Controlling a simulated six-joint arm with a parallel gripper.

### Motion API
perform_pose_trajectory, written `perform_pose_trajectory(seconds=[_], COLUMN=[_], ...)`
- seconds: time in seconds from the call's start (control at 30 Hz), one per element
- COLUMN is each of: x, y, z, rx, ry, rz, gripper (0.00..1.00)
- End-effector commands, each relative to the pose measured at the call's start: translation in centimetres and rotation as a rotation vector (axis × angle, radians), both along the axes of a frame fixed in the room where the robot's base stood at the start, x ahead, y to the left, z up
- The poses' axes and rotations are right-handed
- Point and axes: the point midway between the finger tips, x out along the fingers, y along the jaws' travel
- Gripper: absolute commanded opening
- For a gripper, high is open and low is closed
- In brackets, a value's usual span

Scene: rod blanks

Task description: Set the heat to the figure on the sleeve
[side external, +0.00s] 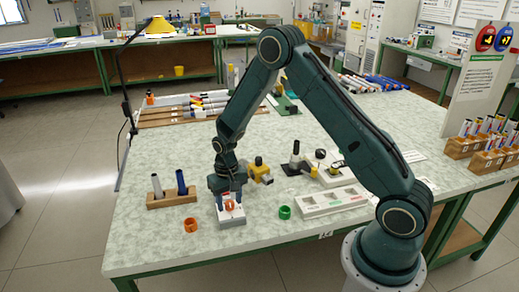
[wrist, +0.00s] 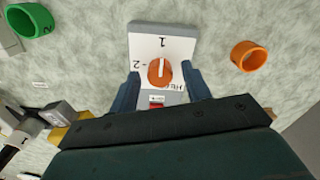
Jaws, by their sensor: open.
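The heat dial box (wrist: 183,42) has a white sloped face with an orange knob (wrist: 160,72). The knob's white pointer line is roughly vertical in the wrist view, its upper end toward the printed 1; a 2 is printed at its left. My gripper (wrist: 161,78) is open, its fingers on either side of the knob; contact cannot be told. In the side view my gripper (side external: 228,194) is over the dial box (side external: 232,221). A green sleeve (wrist: 28,20) bears a dark mark resembling a 2. An orange sleeve (wrist: 250,56) shows no readable figure.
A wooden rack (side external: 172,200) holds a white rod and a blue rod at the left. A white tray (side external: 333,201) lies right of the green sleeve (side external: 285,212). A yellow fixture (side external: 260,171) stands behind the dial box. The table's front edge is clear.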

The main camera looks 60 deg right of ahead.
Motion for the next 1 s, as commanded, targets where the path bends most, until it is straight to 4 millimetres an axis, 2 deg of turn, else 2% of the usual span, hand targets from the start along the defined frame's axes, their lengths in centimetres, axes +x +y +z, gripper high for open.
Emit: perform_pose_trajectory(seconds=[0.27, 0.8, 1.0], x=[0.1, 0.1, 0.0], y=[0.0, 0.0, 0.0], z=[2.4, 11.0, 12.9], rx=[0.000, -0.001, 0.000], ry=[-0.003, -0.004, -0.002], rz=[0.000, 0.000, 0.000], gripper=[0.48, 0.48, 0.48])
